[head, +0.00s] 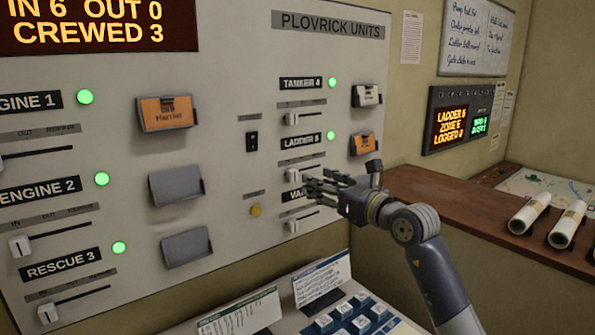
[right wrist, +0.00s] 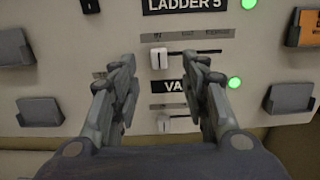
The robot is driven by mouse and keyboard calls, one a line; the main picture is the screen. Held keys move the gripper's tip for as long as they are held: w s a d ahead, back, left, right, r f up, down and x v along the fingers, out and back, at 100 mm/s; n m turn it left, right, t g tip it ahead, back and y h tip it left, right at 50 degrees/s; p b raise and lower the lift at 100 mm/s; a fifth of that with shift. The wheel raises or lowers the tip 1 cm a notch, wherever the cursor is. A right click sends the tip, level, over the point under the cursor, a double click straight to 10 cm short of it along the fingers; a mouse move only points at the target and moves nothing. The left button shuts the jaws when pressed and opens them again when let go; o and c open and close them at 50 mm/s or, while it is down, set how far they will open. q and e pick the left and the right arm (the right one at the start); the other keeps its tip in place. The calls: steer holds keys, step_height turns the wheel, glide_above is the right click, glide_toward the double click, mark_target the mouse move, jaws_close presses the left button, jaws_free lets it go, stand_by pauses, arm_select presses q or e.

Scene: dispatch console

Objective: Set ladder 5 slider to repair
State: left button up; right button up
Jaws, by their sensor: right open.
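The ladder 5 slider is a white knob (right wrist: 159,59) at the left end of its dark slot, under a grey strip of position words and the LADDER 5 label (right wrist: 185,5). In the head view the knob (head: 292,174) sits just left of my fingers. My right gripper (right wrist: 160,78) is open and empty. A green lamp (head: 331,135) glows beside the label. My left gripper is not in view.
The slider below (right wrist: 164,124), under a partly hidden label, lies between my fingers in the right wrist view. The TANKER 4 slider (head: 291,119) is above. Card holders (head: 362,143) flank the column. A keyboard (head: 350,314) and cards are below; a wooden counter (head: 445,205) is right.

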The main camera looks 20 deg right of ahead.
mark_target(295, 172)
steer(key=p+x, duration=0.3)
steer(key=x, duration=0.5)
steer(key=shift+w+a, duration=0.3)
steer(key=shift+w, duration=0.3)
steer(key=shift+c, duration=0.6)
steer(key=shift+f, duration=0.1)
jaws_close()
